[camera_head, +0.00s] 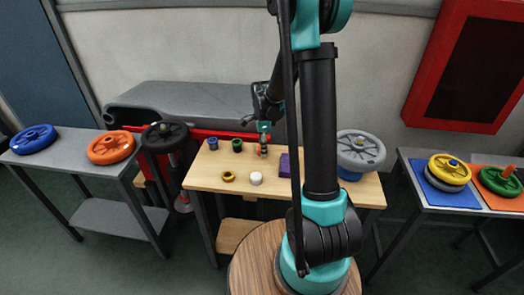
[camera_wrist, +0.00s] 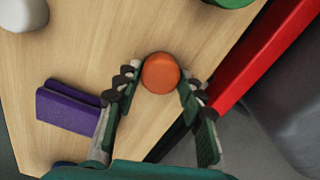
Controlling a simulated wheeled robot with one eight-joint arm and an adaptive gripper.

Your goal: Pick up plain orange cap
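The plain orange cap (camera_wrist: 160,74) is a smooth round disc in the wrist view, above the wooden table top (camera_wrist: 95,50). My gripper (camera_wrist: 160,82) has its two fingers spread, one on each side of the cap. The fingertips are very close to the cap's edges; I cannot tell whether they touch it. In the head view my gripper (camera_head: 263,139) points down over a small orange-red item (camera_head: 263,150) at the table's back, partly hidden by the fingers.
A purple block (camera_wrist: 68,108), a white cap (camera_wrist: 20,12) and a green cap (camera_wrist: 230,2) are nearby. A blue cap (camera_head: 213,143) and a yellow ring (camera_head: 228,176) stand further left. A red edge (camera_wrist: 262,60) runs behind the table. A grey wheel (camera_head: 360,150) stands right.

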